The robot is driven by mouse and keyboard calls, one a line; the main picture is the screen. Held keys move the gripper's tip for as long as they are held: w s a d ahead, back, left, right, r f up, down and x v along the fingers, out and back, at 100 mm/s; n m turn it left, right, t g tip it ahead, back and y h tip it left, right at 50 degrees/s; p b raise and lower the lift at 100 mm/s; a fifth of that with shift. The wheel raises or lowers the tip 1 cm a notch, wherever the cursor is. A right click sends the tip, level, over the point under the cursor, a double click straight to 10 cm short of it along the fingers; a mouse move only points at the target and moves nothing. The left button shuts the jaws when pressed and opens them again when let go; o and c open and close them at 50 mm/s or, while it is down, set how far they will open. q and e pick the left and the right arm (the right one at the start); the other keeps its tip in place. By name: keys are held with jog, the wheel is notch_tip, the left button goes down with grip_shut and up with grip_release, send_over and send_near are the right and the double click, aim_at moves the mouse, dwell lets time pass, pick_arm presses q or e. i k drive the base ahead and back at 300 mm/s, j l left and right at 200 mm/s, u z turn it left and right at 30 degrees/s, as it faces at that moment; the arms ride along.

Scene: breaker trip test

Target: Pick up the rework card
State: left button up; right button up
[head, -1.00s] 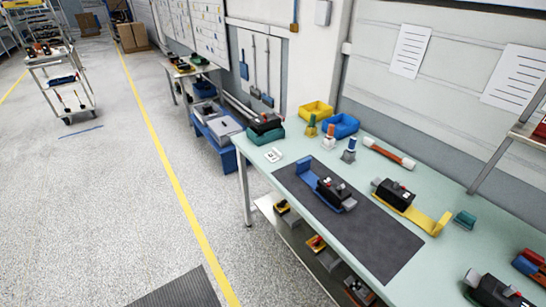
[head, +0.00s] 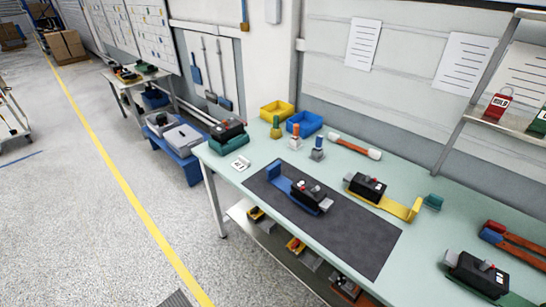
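No card that I can read as the rework card shows in the head view. A red card or tag (head: 497,107) with a white lettered label stands on the shelf at the upper right. A green one (head: 539,122) stands beside it, cut by the right edge. A small white card (head: 240,164) with dark marks lies at the left end of the pale green workbench (head: 345,158). Its print is too small to read. Neither of my grippers is in view.
A dark mat (head: 345,232) on the bench holds a black breaker (head: 312,195) in a blue fixture. Another breaker (head: 366,186) sits at a yellow fixture. Yellow (head: 277,111) and blue (head: 304,123) bins stand behind. Open floor (head: 100,235) lies left of the bench.

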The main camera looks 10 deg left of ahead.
aim_at(242, 164)
jog(key=i+j+z, duration=0.15)
jog(key=j, duration=0.4)
jog(key=i+j+z, duration=0.2)
jog(key=j, duration=0.35)
jog(key=i+j+z, duration=0.15)
jog(key=j, duration=0.45)
jog(key=i+j+z, duration=0.15)
jog(key=j, duration=0.45)
jog(key=j+z, duration=0.15)
jog(key=j, duration=0.45)
